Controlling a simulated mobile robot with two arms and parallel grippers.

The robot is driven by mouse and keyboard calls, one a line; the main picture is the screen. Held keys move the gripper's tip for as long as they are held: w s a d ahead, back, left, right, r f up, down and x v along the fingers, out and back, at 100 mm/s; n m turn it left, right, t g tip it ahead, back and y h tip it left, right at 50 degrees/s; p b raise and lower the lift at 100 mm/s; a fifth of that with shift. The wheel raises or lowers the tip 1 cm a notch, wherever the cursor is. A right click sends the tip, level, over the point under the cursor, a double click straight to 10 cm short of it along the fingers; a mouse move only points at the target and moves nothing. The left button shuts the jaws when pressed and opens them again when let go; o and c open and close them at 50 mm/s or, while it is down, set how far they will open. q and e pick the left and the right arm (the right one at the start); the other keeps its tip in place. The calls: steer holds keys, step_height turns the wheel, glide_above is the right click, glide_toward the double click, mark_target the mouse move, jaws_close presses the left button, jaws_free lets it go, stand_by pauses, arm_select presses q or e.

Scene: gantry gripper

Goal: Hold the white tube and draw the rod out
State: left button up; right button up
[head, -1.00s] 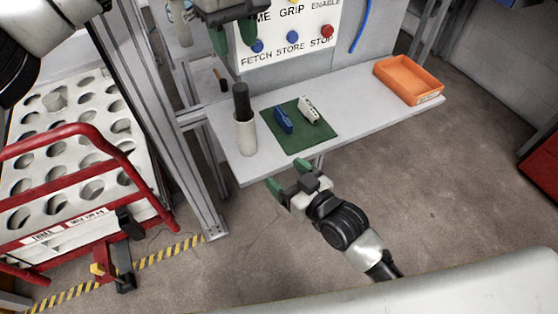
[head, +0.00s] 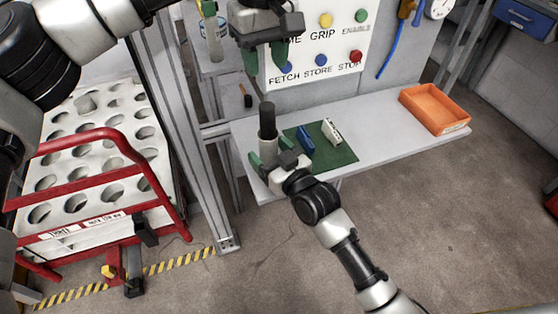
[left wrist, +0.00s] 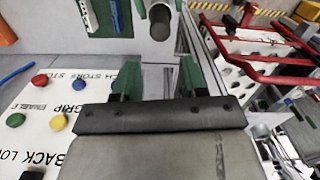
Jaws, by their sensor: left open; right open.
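The white tube (head: 268,147) stands upright near the left end of the grey bench. The dark rod (head: 267,118) sticks up out of its top. My right gripper (head: 270,154) is open at the tube, with green fingers to either side of it; I cannot tell whether they touch it. My left gripper (head: 265,58) is open and empty above the rod, its fingers pointing down. In the left wrist view, the rod's round end (left wrist: 161,31) lies beyond the gap between the left gripper's open fingers (left wrist: 157,80).
A green mat (head: 340,157) beside the tube carries a blue block (head: 305,140) and a white block (head: 332,131). An orange bin (head: 435,108) stands at the bench's right end. A button panel (head: 318,50) is close behind my left gripper. A metal post (head: 195,140) stands left of the bench.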

mark_target(266, 109)
steer(key=shift+w+a, duration=0.1)
steer(key=shift+w, duration=0.1)
steer(key=c, duration=1)
arm_select(q)
steer(key=shift+o, duration=1.9)
steer(key=shift+s+f+m, duration=0.15)
steer(key=shift+f+m, duration=0.05)
steer(key=shift+m, duration=0.1)
steer(key=s+f+m+t, duration=0.2)
steer(key=s+m+t, duration=0.2)
steer(key=m, duration=0.2)
steer(key=shift+h, duration=0.3)
steer(key=x, duration=1.1)
steer(key=shift+w+a, duration=0.3)
steer(key=shift+w, duration=0.05)
